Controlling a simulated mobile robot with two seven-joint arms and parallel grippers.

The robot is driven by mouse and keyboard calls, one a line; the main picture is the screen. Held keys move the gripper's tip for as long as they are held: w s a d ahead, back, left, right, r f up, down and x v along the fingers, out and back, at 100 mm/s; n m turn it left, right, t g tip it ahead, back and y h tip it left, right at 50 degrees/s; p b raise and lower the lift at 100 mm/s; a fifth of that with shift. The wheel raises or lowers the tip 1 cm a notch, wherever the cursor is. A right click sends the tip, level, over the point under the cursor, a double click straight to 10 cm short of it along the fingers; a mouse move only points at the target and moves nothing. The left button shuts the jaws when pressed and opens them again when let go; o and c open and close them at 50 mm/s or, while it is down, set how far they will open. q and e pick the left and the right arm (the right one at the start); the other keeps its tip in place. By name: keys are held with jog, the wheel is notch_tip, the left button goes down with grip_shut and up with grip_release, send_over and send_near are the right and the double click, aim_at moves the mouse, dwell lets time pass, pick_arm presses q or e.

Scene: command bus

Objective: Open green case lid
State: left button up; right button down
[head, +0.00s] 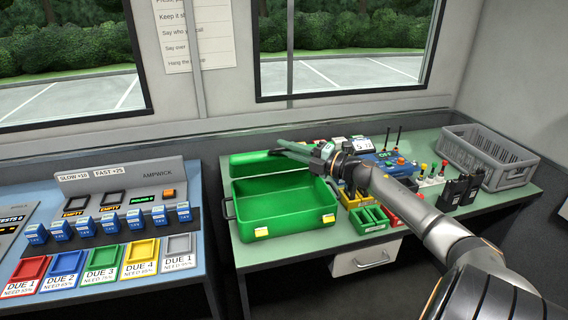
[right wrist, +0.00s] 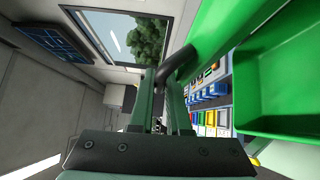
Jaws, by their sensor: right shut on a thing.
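The green case (head: 285,205) stands on the right-hand table with its lid (head: 250,165) raised at the back, so its empty inside shows. My right gripper (head: 287,149) reaches in from the right to the top edge of the lid. In the right wrist view its two fingers (right wrist: 167,85) are closed around a dark bar (right wrist: 183,62), which looks like a handle by the green lid (right wrist: 225,30). The fingers hide part of this bar. My left gripper is not in view.
Green and yellow bins (head: 370,219) stand right of the case, with a blue device (head: 388,162) behind them. Radios (head: 459,190) and a grey crate (head: 487,155) are farther right. A blue table (head: 195,262) with coloured trays stands left, across a gap.

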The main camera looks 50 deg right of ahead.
jog(key=shift+w+d+r+p, duration=0.2)
jog(key=shift+w+d+r, duration=0.1)
jog(key=shift+w+r, duration=0.25)
jog(key=shift+w+d+r+p, duration=0.2)
jog(key=shift+w+d+r, duration=0.1)
jog(key=shift+w+r, duration=0.25)
jog(key=shift+w+d+r+g+p, duration=0.3)
jog(key=shift+w+r, duration=0.1)
jog(key=shift+w+d+r+m+p, duration=0.25)
jog(key=shift+w+d+m+p, duration=0.15)
jog(key=shift+w, duration=0.25)
jog(key=shift+g, duration=0.3)
jog(key=c, duration=1.2)
grip_release()
jog(key=shift+o, duration=0.2)
jog(key=shift+s+f, duration=0.1)
